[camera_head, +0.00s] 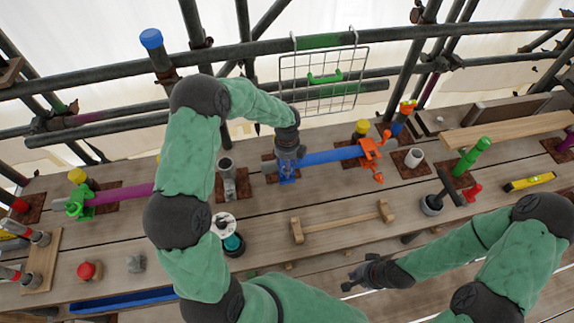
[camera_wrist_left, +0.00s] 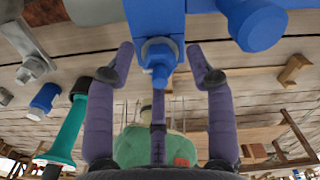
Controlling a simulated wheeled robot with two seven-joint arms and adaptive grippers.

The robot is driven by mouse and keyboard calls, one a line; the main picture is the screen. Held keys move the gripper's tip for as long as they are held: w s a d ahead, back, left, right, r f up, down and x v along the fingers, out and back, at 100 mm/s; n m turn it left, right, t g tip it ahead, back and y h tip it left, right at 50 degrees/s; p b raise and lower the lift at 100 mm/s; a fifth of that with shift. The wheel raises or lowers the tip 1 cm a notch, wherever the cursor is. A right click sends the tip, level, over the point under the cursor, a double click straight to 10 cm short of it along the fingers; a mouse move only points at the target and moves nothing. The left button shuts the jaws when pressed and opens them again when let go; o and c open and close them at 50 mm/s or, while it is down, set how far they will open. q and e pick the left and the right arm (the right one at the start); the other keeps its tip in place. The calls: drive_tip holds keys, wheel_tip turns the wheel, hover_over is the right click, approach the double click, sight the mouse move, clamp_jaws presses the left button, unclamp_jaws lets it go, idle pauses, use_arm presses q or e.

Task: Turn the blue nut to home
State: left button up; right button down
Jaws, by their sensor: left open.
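The blue nut (camera_wrist_left: 160,50) shows in the left wrist view, a faceted collar with a blue stub end, set against a blue block (camera_wrist_left: 155,15). My left gripper (camera_wrist_left: 159,52) is open, one finger on each side of the nut, with gaps visible between fingers and nut. In the head view my left gripper (camera_head: 287,158) reaches down at the left end of a blue bar (camera_head: 330,156), and the nut itself cannot be made out there. My right gripper (camera_head: 362,275) is low at the right, away from the nut; its jaw opening is too small to judge.
An orange clamp (camera_head: 370,148) sits at the bar's right end. A grey bracket (camera_head: 228,178) stands left of my left gripper. A wooden handle bar (camera_head: 342,218) lies in front. A wire basket (camera_head: 323,80) hangs behind from the scaffold tubes. Bare planks lie around the handle.

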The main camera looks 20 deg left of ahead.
use_arm(q)
wheel_tip(320, 180, up, 10)
drive_tip(key=shift+r, duration=0.2)
idle(0.7)
